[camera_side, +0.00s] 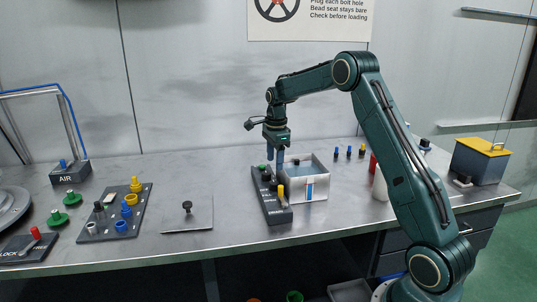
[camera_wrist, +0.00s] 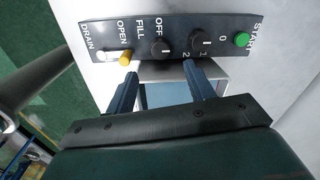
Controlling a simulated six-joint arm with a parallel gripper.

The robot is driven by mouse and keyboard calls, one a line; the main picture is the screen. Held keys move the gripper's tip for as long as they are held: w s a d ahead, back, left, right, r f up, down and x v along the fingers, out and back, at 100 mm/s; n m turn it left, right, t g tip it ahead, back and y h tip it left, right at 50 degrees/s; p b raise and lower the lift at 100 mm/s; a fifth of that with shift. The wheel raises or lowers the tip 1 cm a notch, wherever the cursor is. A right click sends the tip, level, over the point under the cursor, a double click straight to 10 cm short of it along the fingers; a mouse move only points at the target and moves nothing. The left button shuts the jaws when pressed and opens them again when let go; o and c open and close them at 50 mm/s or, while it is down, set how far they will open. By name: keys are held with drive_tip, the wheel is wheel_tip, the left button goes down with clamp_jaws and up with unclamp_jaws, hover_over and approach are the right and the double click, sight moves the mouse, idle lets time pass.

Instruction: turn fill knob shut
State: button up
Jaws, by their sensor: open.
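A dark control panel (camera_wrist: 180,22) carries the labels DRAIN, OPEN, FILL and OFF, then 2, 1, 0 and START. The black knob (camera_wrist: 160,47) nearest FILL and OFF has a small pale mark on its right side; I cannot tell its exact setting. My gripper (camera_wrist: 158,70) is open and empty, its two fingers apart just below the panel in the wrist view, near the black knob but not around it. In the side view, my gripper (camera_side: 275,160) points down above the far part of the panel (camera_side: 274,212), at the tray's left edge.
A plate with a black knob (camera_side: 187,208) lies left, with bare bench between.

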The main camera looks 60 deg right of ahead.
wheel_tip(320, 180, up, 6)
drive_tip(key=s+a+r+n+t, duration=0.1)
drive_tip(key=s+a+r+n, duration=0.4)
drive_tip(key=a, duration=0.2)
drive_tip(key=s+a+r+n, duration=0.4)
drive_tip(key=s+a+n, duration=0.1)
drive_tip(key=a, duration=0.3)
drive_tip(key=shift+s+r+n+t, duration=0.15)
drive_tip(key=shift+r+n+t, duration=0.15)
drive_tip(key=shift+r+t, duration=0.1)
drive_tip(key=shift+a, duration=0.15)
idle(0.3)
